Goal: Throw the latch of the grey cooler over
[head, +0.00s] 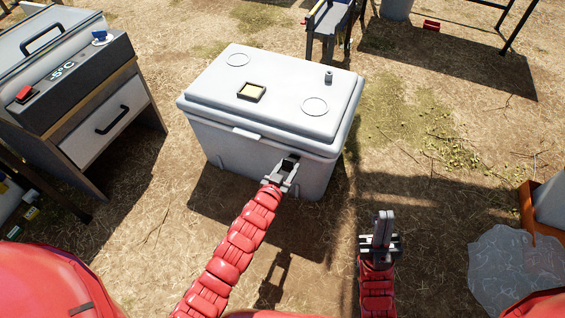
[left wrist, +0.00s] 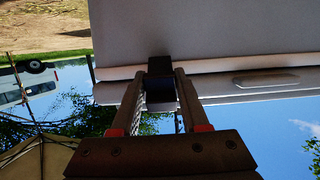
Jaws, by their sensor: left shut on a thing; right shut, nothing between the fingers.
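The grey cooler (head: 230,148) stands on the ground in the middle of the head view with its lid (head: 290,75) down. Its small dark latch (head: 289,162) is on the front wall, right of centre, just under the lid. My left gripper (head: 286,169) is at the front wall, shut on the latch, and partly hides it. The left wrist view shows the dark latch (left wrist: 160,66) between the two fingertips against the pale cooler (left wrist: 215,35). My right gripper (head: 384,226) is shut and empty, right of the cooler and apart from it.
A grey cabinet (head: 105,112) with a drawer and a "-5°C" panel stands to the left. An orange tray (head: 527,205) is at the right edge. A metal stand (head: 325,35) is behind the cooler. Dry ground right of the cooler is open.

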